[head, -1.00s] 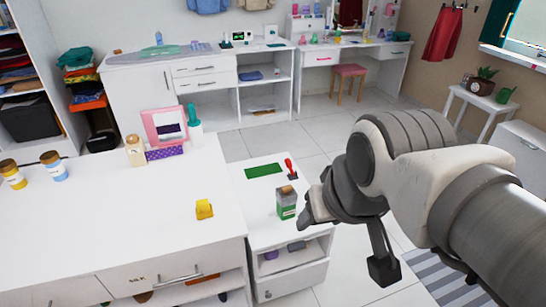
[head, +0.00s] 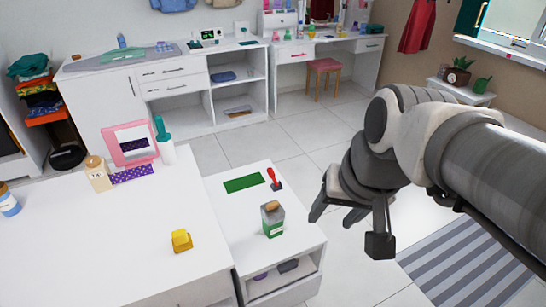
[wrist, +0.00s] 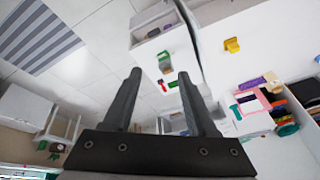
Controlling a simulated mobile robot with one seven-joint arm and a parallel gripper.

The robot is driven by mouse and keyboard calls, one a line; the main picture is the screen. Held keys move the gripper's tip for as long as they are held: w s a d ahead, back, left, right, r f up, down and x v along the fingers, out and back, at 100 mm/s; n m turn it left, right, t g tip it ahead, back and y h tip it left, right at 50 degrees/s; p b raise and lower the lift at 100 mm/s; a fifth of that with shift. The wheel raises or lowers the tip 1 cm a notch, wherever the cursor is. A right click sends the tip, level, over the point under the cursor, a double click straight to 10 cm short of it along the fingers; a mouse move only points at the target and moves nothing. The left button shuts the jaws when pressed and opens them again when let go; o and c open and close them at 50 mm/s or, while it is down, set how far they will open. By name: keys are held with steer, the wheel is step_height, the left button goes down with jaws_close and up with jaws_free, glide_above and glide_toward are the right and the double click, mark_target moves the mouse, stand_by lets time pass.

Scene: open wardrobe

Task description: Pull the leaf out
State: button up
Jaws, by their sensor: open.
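I cannot clearly make out a leaf. A low white cabinet (head: 285,190) stands against the right end of the long white counter (head: 75,260); whether its top is a pull-out leaf I cannot tell. On it are a green mat (head: 244,183), a red-handled item (head: 274,179) and a green-and-white carton (head: 272,220). My gripper (head: 335,215) is open and empty, in the air to the right of this cabinet in the head view. In the wrist view, the open fingers (wrist: 159,74) point toward the cabinet and carton (wrist: 165,61), with nothing between them.
On the counter are a yellow item (head: 181,240), a pink frame (head: 131,145), a beige bottle (head: 97,173) and a teal-topped bottle (head: 164,142). A pink stool (head: 323,70) stands farther back. Tiled floor is free behind the cabinet; a striped rug (head: 470,260) lies right.

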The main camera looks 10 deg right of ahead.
steer(key=w+d+f+m+g+y+b, duration=0.1)
steer(key=w+d+f+m+y+b, duration=0.2)
steer(key=f+m, duration=0.55)
steer(key=w+f+m+g+y+b, duration=0.1)
steer(key=w+f+m+y+b, duration=0.35)
steer(key=f, duration=0.75)
steer(key=w+d+f+m+g+y+b, duration=0.2)
steer(key=w+f+m+y+b, duration=0.15)
steer(key=f+m, duration=0.5)
steer(key=d+f+m+t+b, duration=0.4)
steer(key=f+m, duration=0.3)
steer(key=f, duration=0.5)
steer(key=w+d+f+m+t+b, duration=0.1)
steer(key=f+m+t+b, duration=0.2)
steer(key=f+m+t, duration=0.55)
steer(key=d+f+m+t+b, duration=0.1)
steer(key=d+f+m+b, duration=0.4)
steer(key=f, duration=1)
steer(key=w+a+m+b, duration=0.1)
steer(key=w+a+b, duration=0.1)
steer(key=w+a, duration=1.1)
steer(key=shift+w+a+r, duration=0.2)
steer(key=shift+a, duration=0.25)
jaws_close()
